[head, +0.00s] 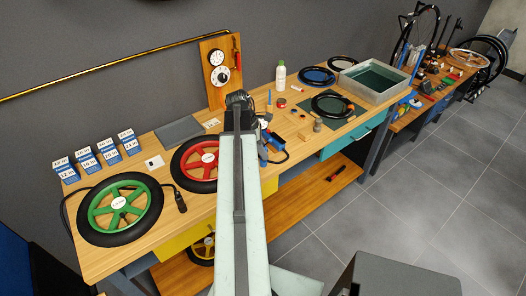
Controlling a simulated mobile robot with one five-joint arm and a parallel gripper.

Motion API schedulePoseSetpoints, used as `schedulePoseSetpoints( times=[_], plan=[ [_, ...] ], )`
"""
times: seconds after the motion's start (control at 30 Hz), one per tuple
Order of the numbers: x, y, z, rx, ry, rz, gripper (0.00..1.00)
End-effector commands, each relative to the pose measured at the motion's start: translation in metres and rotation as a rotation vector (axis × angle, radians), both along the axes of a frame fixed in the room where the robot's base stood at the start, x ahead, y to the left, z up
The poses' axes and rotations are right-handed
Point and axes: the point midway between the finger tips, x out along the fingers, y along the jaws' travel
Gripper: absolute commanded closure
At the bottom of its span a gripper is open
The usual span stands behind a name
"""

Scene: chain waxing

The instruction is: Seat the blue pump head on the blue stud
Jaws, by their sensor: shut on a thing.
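My arm reaches up the middle of the head view, and its dark end is over the workbench. My gripper (264,134) is just right of the arm, small and mostly hidden by it. A blue piece with a dark hose, apparently the blue pump head (265,151), is at the gripper; the exact contact is too small to make out. A thin blue upright post, apparently the blue stud (270,98), stands on the bench farther back, apart from the blue piece.
A green-spoked wheel (120,203) and a red-spoked wheel (197,160) lie left of the arm. Blue labelled boxes (107,152) stand at the left back. A gauge board (221,92) stands behind the arm. A bottle (281,77), black-rimmed wheels (332,104) and a metal tank (377,82) are right.

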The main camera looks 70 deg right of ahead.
Motion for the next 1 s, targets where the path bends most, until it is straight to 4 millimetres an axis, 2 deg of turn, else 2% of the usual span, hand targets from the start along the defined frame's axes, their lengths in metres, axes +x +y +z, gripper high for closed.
schedulePoseSetpoints(
  times=[1.0],
  plan=[
    [0.001,0.0,-0.017,0.0,0.0,0.002,1.0]
  ],
)
